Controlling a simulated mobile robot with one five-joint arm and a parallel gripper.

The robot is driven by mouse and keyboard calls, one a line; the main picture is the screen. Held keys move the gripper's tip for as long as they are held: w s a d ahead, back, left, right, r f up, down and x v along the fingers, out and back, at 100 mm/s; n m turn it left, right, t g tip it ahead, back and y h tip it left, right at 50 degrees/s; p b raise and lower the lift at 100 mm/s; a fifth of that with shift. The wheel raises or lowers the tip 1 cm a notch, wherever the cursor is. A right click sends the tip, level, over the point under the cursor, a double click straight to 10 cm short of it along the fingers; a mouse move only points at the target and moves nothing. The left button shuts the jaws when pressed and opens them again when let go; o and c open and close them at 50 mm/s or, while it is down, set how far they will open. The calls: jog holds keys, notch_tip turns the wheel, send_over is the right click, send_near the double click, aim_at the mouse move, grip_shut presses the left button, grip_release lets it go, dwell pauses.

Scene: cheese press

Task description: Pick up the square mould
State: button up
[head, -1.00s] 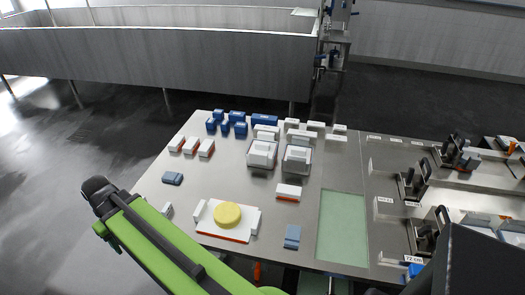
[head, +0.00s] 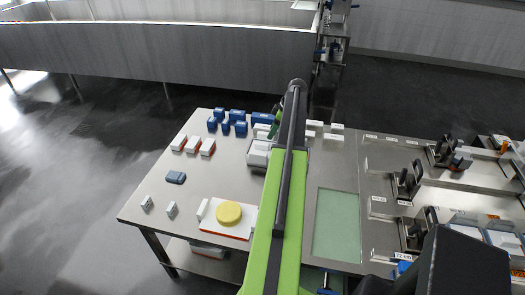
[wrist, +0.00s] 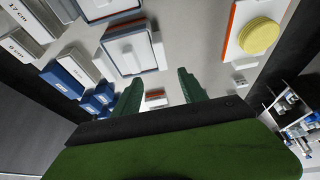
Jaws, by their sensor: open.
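Two grey, squarish moulds with white block tops stand side by side on the table. The left one (head: 259,152) shows in the head view; my arm covers the other there. In the wrist view, the nearer mould (wrist: 130,48) is above and left of my gripper, and the second (wrist: 100,8) is cut by the top edge. I cannot tell which one is the square mould. My gripper (wrist: 158,92) is open, with two green fingers apart and no mould between them. In the head view my arm mostly hides it.
Blue blocks (head: 225,127) stand along the back edge, beside labelled white blocks (wrist: 20,45). A yellow disc (head: 229,212) lies on a white tray at the front. White-and-orange blocks (head: 192,145) stand at the left. A green panel (head: 337,225) is right of my arm.

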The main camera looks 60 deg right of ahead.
jog(key=b, duration=1.1)
send_near(259, 153)
jog(key=x, duration=0.5)
jog(key=shift+s+f, duration=0.1)
jog(key=shift+f, duration=0.2)
jog(key=shift+a, duration=0.1)
jog(key=b+x, duration=0.4)
jog(key=x, duration=0.1)
jog(key=shift+w+b, duration=0.25)
jog(key=shift+b, duration=0.15)
jog(key=shift+f, duration=0.1)
jog(key=shift+c, duration=0.3)
grip_shut()
